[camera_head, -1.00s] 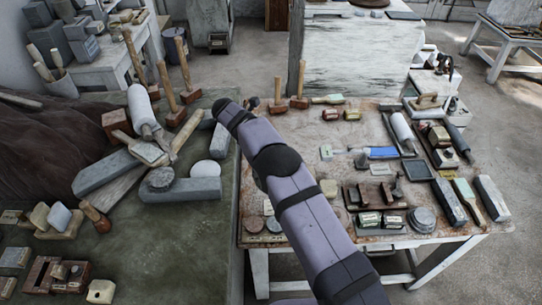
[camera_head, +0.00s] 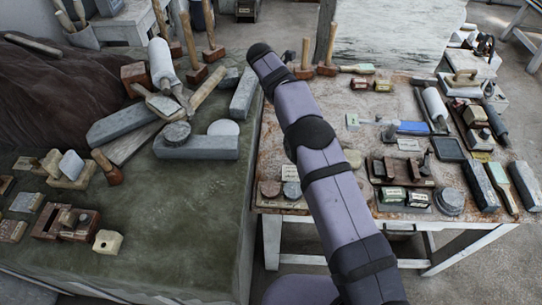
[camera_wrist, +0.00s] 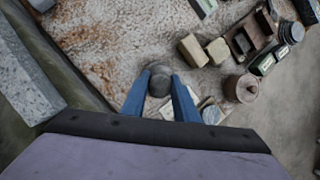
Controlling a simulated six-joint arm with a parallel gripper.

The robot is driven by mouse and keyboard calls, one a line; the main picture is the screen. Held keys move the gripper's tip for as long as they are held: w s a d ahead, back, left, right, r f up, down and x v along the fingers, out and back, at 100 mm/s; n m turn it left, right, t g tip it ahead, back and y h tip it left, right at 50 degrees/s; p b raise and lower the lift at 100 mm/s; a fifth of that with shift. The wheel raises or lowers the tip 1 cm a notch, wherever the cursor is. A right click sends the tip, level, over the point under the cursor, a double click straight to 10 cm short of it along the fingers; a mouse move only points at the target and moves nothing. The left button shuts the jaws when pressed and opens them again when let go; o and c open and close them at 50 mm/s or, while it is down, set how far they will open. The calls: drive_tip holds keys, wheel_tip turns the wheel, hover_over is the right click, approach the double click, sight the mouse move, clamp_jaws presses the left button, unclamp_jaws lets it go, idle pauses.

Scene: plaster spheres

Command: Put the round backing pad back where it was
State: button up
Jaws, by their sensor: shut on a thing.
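The round backing pad (camera_wrist: 159,82) is a small dark grey disc in the wrist view, between the tips of my two blue fingers. My gripper (camera_wrist: 160,76) is shut on it, above the rusty-topped worktable (camera_wrist: 130,35). The gap between pad and table top cannot be told. In the head view my purple arm crosses the worktable (camera_head: 310,95), and my gripper and the pad do not show there.
In the wrist view a grey stone block (camera_wrist: 25,75) lies left of the table edge, with beige blocks (camera_wrist: 205,50) and a round brown tin (camera_wrist: 242,88) at right. In the head view a blue-handled tool (camera_head: 410,128) lies mid-table; tools crowd the right side.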

drive_tip(key=shift+a+f+b, duration=0.25)
drive_tip(key=shift+b, duration=0.7)
drive_tip(key=shift+a, duration=0.1)
drive_tip(key=shift+a+f+y+b, duration=0.2)
drive_tip(key=shift+a+y+b, duration=0.15)
drive_tip(key=shift+b, duration=0.6)
drive_tip(key=s+a+n+t+y, duration=0.1)
drive_tip(key=a+n+y, duration=0.2)
drive_tip(key=a+n, duration=0.3)
drive_tip(key=shift+f+b, duration=0.3)
drive_tip(key=shift+f, duration=0.1)
drive_tip(key=shift+f+p, duration=1.6)
drive_tip(key=shift+f, duration=3.4)
